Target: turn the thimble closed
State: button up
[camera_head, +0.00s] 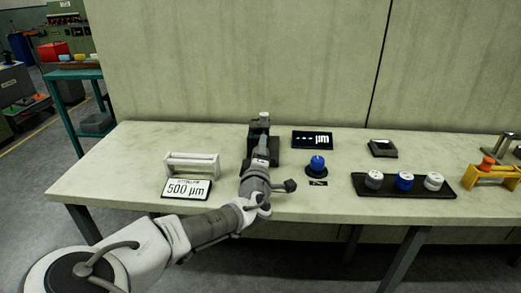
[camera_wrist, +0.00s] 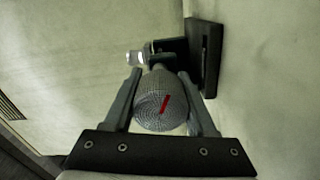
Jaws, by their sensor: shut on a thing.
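The thimble (camera_wrist: 158,102) is a grey knurled cylinder with a red line on its end, in the middle of the wrist view. My gripper (camera_wrist: 160,78) is shut on it, one finger on each side. Behind it is the dark body of the gauge (camera_wrist: 206,50), with a small clear-and-white piece at its left. In the head view the black gauge (camera_head: 258,128) stands at the back of the bench and my gripper (camera_head: 259,165) reaches to it. The thimble is hidden there by my arm. A display (camera_head: 313,140) right of the gauge shows dashes and "µm".
A card (camera_head: 188,188) reading "500 µm" lies before a white frame (camera_head: 192,160), left of my arm. A blue knob (camera_head: 317,162) on a black base stands to the right. Further right are a black tray (camera_head: 386,190) with three knobs and a yellow stand (camera_head: 490,172).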

jog(key=m, duration=0.5)
jog(key=shift+r+m, duration=0.15)
jog(key=shift+m, duration=0.15)
dwell(0.4)
jog(key=o, duration=1.4)
jog(key=shift+s, duration=0.1)
jog(key=s+p, duration=0.1)
jog(key=s, duration=0.4)
jog(key=s+p, duration=0.2)
jog(key=s, duration=0.3)
jog(key=s+p, duration=0.1)
jog(key=s, duration=0.3)
jog(key=shift+s+a+r+p, duration=0.25)
jog(key=shift+s+r+p, duration=0.05)
jog(key=shift+s+p, duration=0.1)
jog(key=shift+s+f+p, duration=0.2)
jog(key=shift+s+p, duration=0.4)
jog(key=shift+p, duration=0.5)
jog(key=shift+s+f+p, duration=0.15)
jog(key=shift+s+p, duration=0.4)
jog(key=shift+p, duration=0.5)
